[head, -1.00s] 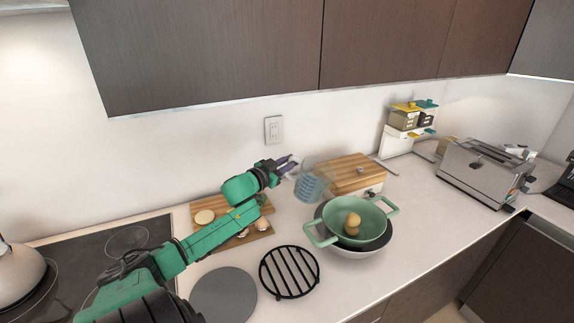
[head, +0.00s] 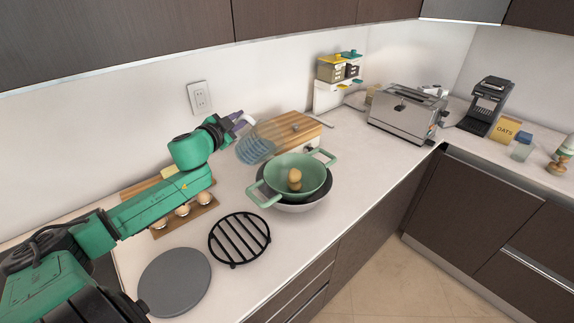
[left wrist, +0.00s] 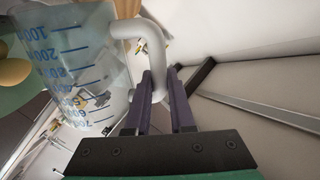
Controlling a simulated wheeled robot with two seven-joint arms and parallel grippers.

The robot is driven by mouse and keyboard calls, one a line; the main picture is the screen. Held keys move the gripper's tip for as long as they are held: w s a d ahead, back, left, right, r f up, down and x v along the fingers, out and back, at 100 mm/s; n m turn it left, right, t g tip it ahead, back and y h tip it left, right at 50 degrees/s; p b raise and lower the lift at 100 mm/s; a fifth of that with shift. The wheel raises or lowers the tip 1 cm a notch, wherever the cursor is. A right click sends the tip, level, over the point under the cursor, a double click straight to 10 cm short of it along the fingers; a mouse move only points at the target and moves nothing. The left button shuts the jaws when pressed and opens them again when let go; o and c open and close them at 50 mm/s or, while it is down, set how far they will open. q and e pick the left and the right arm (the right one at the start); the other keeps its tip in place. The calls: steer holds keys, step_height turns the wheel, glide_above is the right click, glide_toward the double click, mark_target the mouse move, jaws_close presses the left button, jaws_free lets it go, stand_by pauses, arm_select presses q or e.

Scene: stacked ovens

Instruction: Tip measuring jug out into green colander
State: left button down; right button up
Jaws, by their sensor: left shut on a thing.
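The clear measuring jug (head: 256,150) with blue markings hangs in the air just behind and left of the green colander (head: 292,190) in the head view, and looks tilted. My left gripper (head: 240,121) is shut on its handle. In the left wrist view the jug (left wrist: 75,65) fills the left side, and its white handle (left wrist: 152,50) runs between the fingers (left wrist: 160,92). I cannot tell what the jug holds. The colander sits in a larger dark and white bowl and holds brown rounded food (head: 294,178). My right gripper is not in view.
A black trivet (head: 240,239) and a grey round mat (head: 174,282) lie left of the colander. A wooden board (head: 185,216) with round pieces is under my left arm. A wooden-topped box (head: 290,130) stands behind the jug. A toaster (head: 404,115) stands farther right.

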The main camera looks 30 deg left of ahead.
arm_select(q)
steer(key=shift+d+r, duration=0.1)
steer(key=shift+r, duration=0.05)
steer(key=shift+w+d+f+m+p, duration=0.1)
steer(key=shift+d+f+m+p, duration=0.1)
steer(key=shift+d+m+p, duration=0.25)
steer(key=shift+d+m, duration=0.25)
steer(key=shift+f, duration=0.1)
